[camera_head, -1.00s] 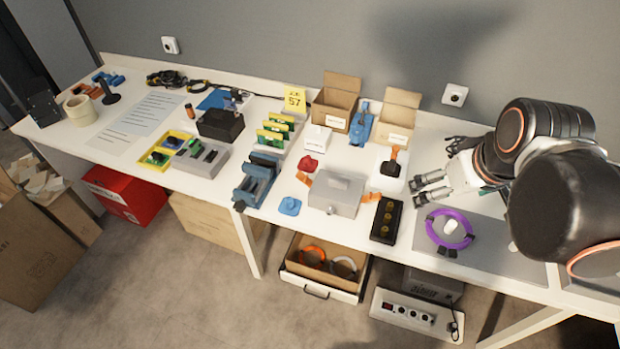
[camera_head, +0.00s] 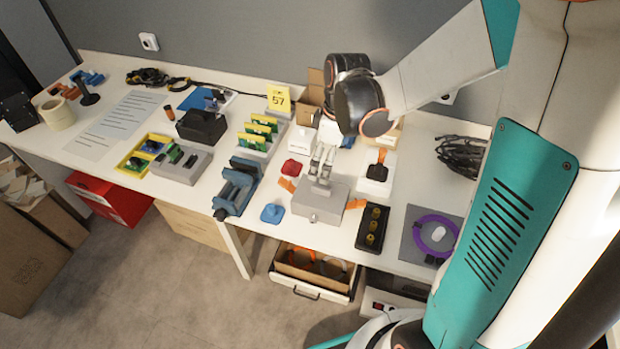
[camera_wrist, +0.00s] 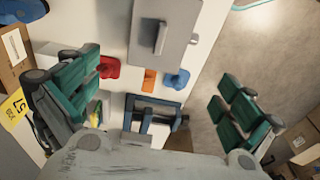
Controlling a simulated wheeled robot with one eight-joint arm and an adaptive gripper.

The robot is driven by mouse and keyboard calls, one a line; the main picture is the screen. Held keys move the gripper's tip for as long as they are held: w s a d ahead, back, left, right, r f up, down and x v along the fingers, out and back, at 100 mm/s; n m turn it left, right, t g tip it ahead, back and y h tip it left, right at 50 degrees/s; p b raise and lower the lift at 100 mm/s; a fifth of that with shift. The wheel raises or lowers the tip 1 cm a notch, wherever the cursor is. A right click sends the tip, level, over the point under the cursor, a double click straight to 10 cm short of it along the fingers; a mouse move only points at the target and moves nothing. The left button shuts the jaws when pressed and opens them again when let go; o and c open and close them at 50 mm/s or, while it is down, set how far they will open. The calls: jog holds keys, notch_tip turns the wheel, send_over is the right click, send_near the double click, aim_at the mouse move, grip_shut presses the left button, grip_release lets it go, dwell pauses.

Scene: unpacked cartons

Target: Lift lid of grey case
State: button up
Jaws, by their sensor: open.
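The grey case (camera_head: 318,205) sits near the front edge of the table with its lid down and a small latch on its front. It also shows at the top of the wrist view (camera_wrist: 178,22), with a raised handle (camera_wrist: 160,38) on its lid. My gripper (camera_head: 321,174) is above the back part of the case, pointing down. In the wrist view my gripper (camera_wrist: 162,78) has its two green-padded fingers wide apart with nothing between them. The case lies beyond the fingertips there. I cannot tell the exact height of the fingertips over the lid.
Orange pieces lie on both sides of the case (camera_head: 287,184) (camera_head: 355,204). Around it are a red object (camera_head: 291,168), a blue piece (camera_head: 272,213), a blue vise (camera_head: 236,188) and a black tray (camera_head: 373,228). An open drawer (camera_head: 311,284) sticks out below the table.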

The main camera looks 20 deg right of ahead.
jog(key=b, duration=0.3)
send_over(322, 189)
notch_tip(322, 189, down, 8)
jog(key=shift+w+r, duration=0.15)
jog(key=shift+r, duration=0.05)
jog(key=shift+w+f+b, duration=0.1)
jog(key=shift+f+b, duration=1.15)
jog(key=shift+f, duration=1.4)
jog(key=shift+r, duration=0.1)
jog(key=shift+c, duration=0.2)
jog(key=c, duration=1.5)
